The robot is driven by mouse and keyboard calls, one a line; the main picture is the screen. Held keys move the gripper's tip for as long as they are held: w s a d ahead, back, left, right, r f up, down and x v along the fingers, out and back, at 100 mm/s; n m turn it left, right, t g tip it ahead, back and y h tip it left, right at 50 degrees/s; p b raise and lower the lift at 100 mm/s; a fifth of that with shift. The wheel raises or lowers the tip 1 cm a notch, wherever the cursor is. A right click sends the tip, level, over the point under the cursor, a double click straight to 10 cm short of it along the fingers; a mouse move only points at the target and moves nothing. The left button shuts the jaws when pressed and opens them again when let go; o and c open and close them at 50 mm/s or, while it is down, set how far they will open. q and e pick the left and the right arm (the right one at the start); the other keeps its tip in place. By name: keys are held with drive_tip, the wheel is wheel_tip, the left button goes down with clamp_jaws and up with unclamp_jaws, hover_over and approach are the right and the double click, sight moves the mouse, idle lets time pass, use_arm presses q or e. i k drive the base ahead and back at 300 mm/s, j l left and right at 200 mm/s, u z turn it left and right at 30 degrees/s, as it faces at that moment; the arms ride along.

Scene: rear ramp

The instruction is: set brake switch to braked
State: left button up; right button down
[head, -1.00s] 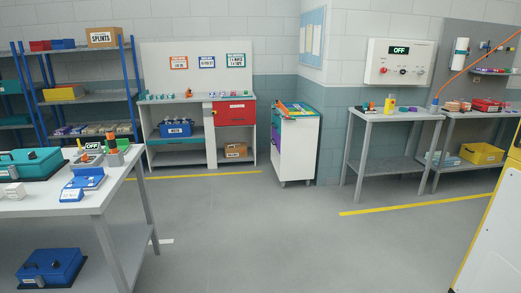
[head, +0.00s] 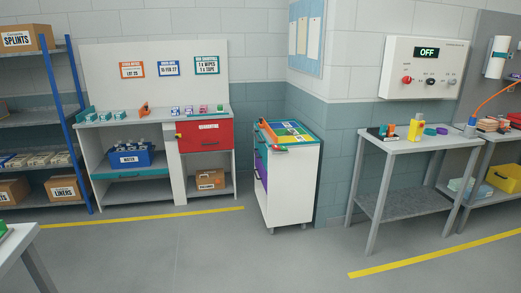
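No control in view can be read as the brake switch. A white wall panel (head: 399,55) at the upper right has a display (head: 426,51) reading OFF. Below the display are a red knob (head: 407,80) and small dark controls (head: 430,81), whose labels are too small to read. A white wheeled cart (head: 291,190) stands in the middle by the wall corner, with a colourful top and drawers on its left side. A small red part (head: 279,147) shows at its top front edge; I cannot tell what it is. Neither of my grippers is in view.
A grey table (head: 415,148) with small items stands below the panel. A workbench (head: 187,165) with a red drawer (head: 208,137) is left of the cart, and a blue-post shelf (head: 72,125) is further left. A table corner (head: 18,245) shows at lower left. The middle floor is clear.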

sight(275, 148)
drive_tip(key=i, duration=1.25)
drive_tip(key=i+l+u, duration=0.1)
drive_tip(key=i, duration=1.2)
drive_tip(key=i+l+u, duration=0.2)
drive_tip(key=i, duration=0.4)
drive_tip(key=j, duration=0.05)
